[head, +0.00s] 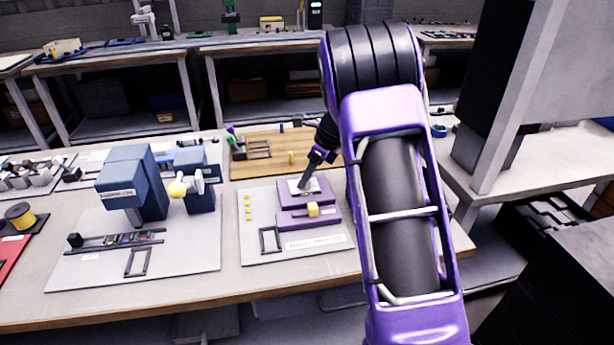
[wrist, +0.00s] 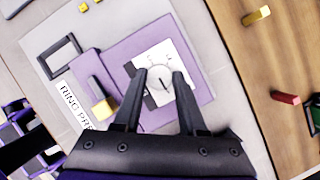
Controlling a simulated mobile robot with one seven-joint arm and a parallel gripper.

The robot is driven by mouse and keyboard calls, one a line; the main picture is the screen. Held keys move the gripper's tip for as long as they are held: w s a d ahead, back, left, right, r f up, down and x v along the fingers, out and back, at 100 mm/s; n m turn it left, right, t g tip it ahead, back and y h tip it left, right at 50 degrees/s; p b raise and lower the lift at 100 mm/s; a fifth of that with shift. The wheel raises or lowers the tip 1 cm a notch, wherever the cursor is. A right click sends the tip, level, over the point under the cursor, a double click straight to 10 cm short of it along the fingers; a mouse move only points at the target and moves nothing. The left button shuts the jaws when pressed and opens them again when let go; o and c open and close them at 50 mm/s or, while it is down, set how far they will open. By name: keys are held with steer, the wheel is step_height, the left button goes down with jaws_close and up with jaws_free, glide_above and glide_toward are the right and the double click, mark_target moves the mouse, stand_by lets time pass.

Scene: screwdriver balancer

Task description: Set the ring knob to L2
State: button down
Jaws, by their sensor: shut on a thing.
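The ring knob (wrist: 159,76) is a pale round dial with a dark pointer line, on a white plate (wrist: 187,73) with marks too small to read. The plate sits on a purple press body (wrist: 112,72). My gripper (wrist: 160,78) is shut on the knob, one dark finger on each side of it. In the head view my gripper (head: 302,188) reaches down to the top of the purple press (head: 290,219), and the knob itself is too small to make out there. Which mark the pointer faces cannot be told.
A yellow block (wrist: 102,108) protrudes on the press beside the knob. A label starting "RING PRE" (wrist: 75,105) and a dark frame (wrist: 60,57) lie on the grey board. A wooden board (head: 262,170) with small parts is behind; a blue machine (head: 133,185) stands left.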

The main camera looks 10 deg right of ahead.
steer(key=shift+d+r+n+g+p, duration=0.15)
steer(key=shift+n+g+p, duration=0.15)
steer(key=shift+n+p, duration=0.65)
steer(key=n+g+p, duration=0.1)
steer(key=n+p, duration=0.2)
steer(key=shift+w+y, duration=0.2)
steer(key=shift+y, duration=0.1)
steer(key=n+g+p, duration=0.1)
steer(key=n, duration=0.2)
steer(key=n+g+p, duration=0.1)
steer(key=n+p, duration=0.1)
steer(key=n, duration=0.1)
steer(key=shift+w+n+g, duration=0.15)
steer(key=shift+n+g, duration=0.2)
steer(key=shift+g, duration=0.05)
steer(key=n+h, duration=0.1)
steer(key=n, duration=0.1)
steer(key=n+g+p, duration=0.1)
steer(key=n, duration=0.1)
steer(key=n+h, duration=0.1)
steer(key=n, duration=0.1)
steer(key=shift+w+a+g+h, duration=0.15)
steer(key=shift+a+g+h, duration=0.15)
steer(key=shift+a, duration=0.05)
steer(key=n+h, duration=0.1)
steer(key=n, duration=0.2)
steer(key=n+h, duration=0.1)
steer(key=n, duration=0.2)
steer(key=shift+a+g, duration=0.15)
steer(key=shift+g, duration=0.15)
